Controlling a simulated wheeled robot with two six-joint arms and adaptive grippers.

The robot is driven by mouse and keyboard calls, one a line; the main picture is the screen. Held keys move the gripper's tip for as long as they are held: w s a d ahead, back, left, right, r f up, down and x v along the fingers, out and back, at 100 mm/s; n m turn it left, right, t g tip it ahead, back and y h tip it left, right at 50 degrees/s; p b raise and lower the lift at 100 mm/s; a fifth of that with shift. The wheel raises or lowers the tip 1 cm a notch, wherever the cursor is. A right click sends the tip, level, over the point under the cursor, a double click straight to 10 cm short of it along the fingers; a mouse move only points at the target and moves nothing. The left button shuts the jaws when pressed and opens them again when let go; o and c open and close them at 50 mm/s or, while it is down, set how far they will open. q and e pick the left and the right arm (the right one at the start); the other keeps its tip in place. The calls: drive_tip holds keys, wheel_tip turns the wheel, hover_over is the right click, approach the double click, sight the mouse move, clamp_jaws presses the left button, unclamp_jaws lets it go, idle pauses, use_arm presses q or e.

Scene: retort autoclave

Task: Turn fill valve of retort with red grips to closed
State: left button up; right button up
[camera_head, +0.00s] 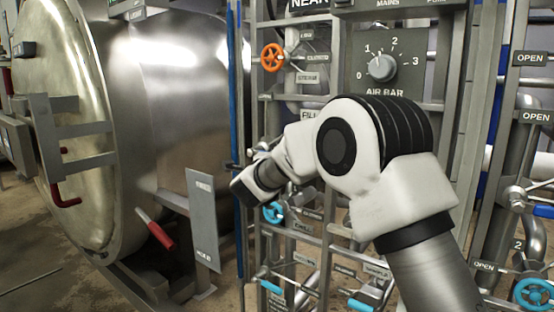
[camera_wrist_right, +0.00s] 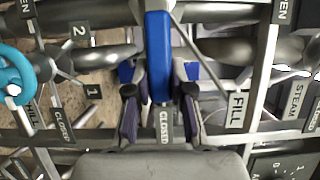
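The retort (camera_head: 175,85) is a large steel drum at the left of the head view, with red grips (camera_head: 154,230) on its front. In the right wrist view a blue lever handle (camera_wrist_right: 158,55) runs upright in the picture, with its lower end near a CLOSED label (camera_wrist_right: 164,123). A FILL label (camera_wrist_right: 237,108) is to its right. My right gripper (camera_wrist_right: 159,92) has its fingers apart, one on each side of the blue handle, with small gaps seeming to show. In the head view my right wrist hides most of the handle's area. My left gripper is not in view.
Pipes and frame bars crowd around the right gripper. An orange handwheel (camera_head: 272,58) and the AIR BAR dial (camera_head: 381,67) are above it in the head view. A blue handwheel (camera_head: 273,212) is just below. A STEAM label (camera_wrist_right: 295,102) is at right in the wrist view.

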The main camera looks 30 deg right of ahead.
drive_tip(key=o, duration=0.4)
drive_tip(key=shift+f, duration=0.15)
drive_tip(key=shift+o, duration=0.2)
drive_tip(key=shift+a, duration=0.1)
drive_tip(key=v, duration=1.1)
drive_tip(key=shift+s+a, duration=0.2)
drive_tip(key=shift+s, duration=0.15)
